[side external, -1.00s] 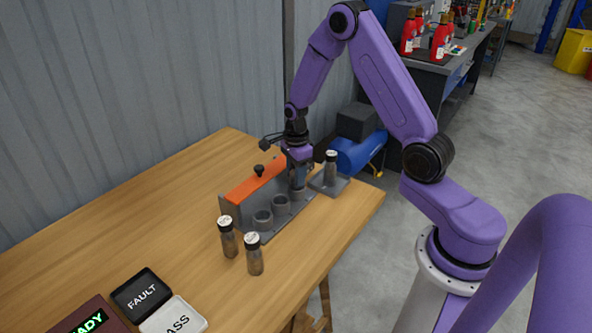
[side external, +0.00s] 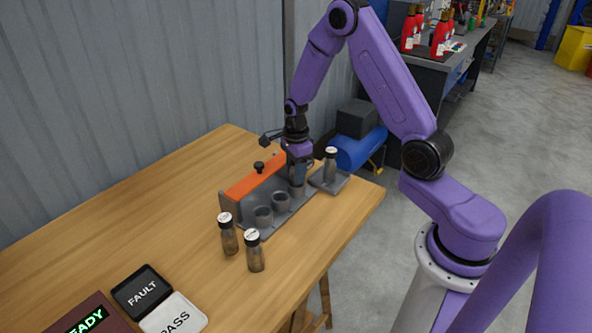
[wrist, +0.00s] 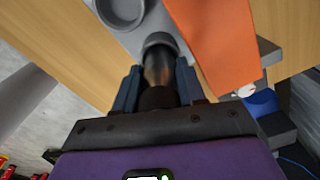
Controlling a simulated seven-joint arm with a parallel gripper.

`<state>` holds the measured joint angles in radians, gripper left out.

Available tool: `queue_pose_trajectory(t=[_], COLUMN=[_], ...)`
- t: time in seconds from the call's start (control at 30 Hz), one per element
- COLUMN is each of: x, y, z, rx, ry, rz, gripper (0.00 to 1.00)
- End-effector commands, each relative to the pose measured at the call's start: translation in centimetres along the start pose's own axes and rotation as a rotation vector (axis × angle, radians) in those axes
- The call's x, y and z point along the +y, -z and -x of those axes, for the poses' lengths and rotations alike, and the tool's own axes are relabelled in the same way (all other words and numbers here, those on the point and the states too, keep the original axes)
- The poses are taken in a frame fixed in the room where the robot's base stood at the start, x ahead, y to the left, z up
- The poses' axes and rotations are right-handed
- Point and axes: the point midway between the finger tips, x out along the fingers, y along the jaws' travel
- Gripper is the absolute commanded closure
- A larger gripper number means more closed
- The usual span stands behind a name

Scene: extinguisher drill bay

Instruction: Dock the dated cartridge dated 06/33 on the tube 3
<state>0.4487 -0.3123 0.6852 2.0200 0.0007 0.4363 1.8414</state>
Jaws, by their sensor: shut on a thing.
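My gripper (side external: 300,168) points down over the far-end tube (side external: 297,188) of the grey rack. In the wrist view, my gripper (wrist: 156,88) is shut on a dark cartridge (wrist: 158,68). The cartridge's lower end meets the mouth of that tube (wrist: 160,40); how deep it sits I cannot tell. The rack's other two tubes, the near one (side external: 263,215) and the middle one (side external: 281,200), look empty. No tube number or cartridge date is readable. Two white-capped cartridges stand upright on the table, the left one (side external: 228,236) and the right one (side external: 254,252).
Another cartridge (side external: 330,163) stands on a grey holder (side external: 325,185) beyond the rack. An orange bar with a black knob (side external: 257,178) runs along the rack's back. FAULT (side external: 141,291) and PASS (side external: 173,317) plates lie at the near left. The table's left is clear.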

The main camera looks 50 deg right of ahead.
Motion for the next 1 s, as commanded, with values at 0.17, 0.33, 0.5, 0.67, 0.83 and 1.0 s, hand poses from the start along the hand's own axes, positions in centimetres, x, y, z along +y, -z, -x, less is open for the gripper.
queue_pose_trajectory(t=[0.17,0.33,0.5,0.67,0.83,1.0], x=[-0.03,-0.03,-0.04,-0.04,-0.05,-0.06], y=[-0.06,-0.03,-0.03,-0.03,-0.03,-0.03], z=[0.03,0.03,-0.04,-0.26,-0.54,-0.85], rx=[0.0,0.0,0.0,0.0,0.0,0.0], ry=[0.001,0.001,0.001,0.001,0.001,0.001], rz=[0.0,0.0,0.0,0.0,0.0,0.0], gripper=[1.0,1.0,1.0,1.0,1.0,1.0])
